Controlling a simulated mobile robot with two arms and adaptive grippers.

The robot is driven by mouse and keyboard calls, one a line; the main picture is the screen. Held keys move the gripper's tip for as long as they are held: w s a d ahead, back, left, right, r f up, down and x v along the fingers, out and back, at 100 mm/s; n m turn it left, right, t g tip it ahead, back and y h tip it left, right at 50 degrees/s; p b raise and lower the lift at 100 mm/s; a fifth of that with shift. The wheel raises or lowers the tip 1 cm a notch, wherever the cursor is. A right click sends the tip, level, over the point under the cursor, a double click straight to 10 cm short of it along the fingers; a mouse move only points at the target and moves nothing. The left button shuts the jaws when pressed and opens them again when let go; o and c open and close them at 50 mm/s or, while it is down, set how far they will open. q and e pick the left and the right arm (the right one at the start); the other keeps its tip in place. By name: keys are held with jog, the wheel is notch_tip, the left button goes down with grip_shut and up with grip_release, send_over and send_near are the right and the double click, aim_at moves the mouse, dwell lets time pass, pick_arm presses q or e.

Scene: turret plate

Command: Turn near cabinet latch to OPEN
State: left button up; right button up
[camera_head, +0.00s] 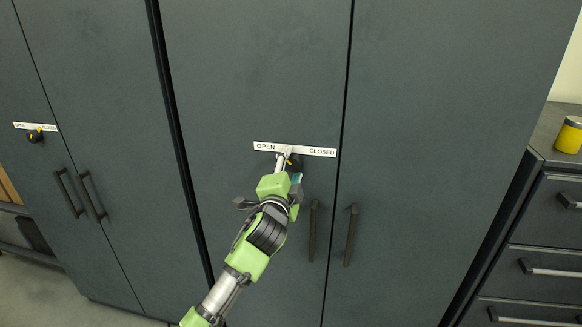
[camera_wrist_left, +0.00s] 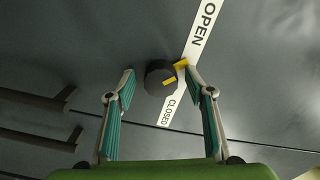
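The near cabinet latch is a round black knob (camera_head: 295,161) with yellow marks, just below a white label strip (camera_head: 323,152) reading OPEN at left and CLOSED at right. In the left wrist view the knob (camera_wrist_left: 156,77) shows a yellow stripe, and a yellow tab sits beside it near the label (camera_wrist_left: 206,25). I cannot tell its exact setting. My left gripper (camera_head: 287,163) is at the knob, partly covering it. In the wrist view its fingers (camera_wrist_left: 160,76) are spread on both sides of the knob, with gaps visible. My right gripper is not in view.
Two dark vertical door handles (camera_head: 350,235) hang below the latch, close to my left wrist. A second cabinet at left has its own knob (camera_head: 35,136) and handles (camera_head: 68,193). At right are drawers (camera_head: 548,268) and a yellow can (camera_head: 569,136) on a counter.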

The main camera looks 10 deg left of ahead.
pick_arm(q)
jog(key=s, duration=1.2)
dwell(0.3)
